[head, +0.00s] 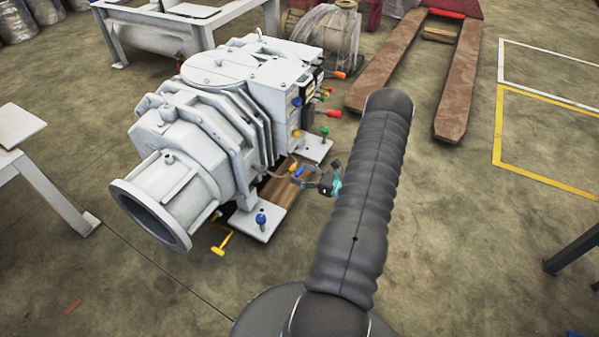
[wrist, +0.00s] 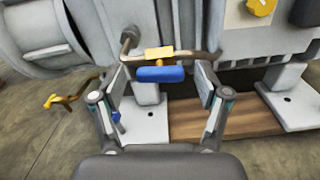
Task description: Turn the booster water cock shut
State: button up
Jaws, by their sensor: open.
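A small cock with a blue handle (wrist: 160,75) and a yellow body (wrist: 159,53) sits on a thin brass-coloured pipe on the pump's side; I take it for the booster water cock, though no label is readable. In the head view its blue handle (head: 299,171) shows low beside the pump. My gripper (wrist: 160,84) is open, with one finger on each side of the blue handle and visible gaps to both. The handle lies crosswise in the wrist view. In the head view my gripper (head: 306,174) is just right of the cock, partly hidden by my arm.
The white vacuum pump (head: 215,120) stands just left. Red, green and yellow handles, including a red one (head: 334,114), stick out from its side. A yellow handle (head: 222,243) and blue knob (head: 261,218) are nearby.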

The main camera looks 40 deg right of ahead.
jog(key=shift+w+a, duration=0.25)
jog(key=shift+w, duration=0.3)
jog(key=c, duration=1.2)
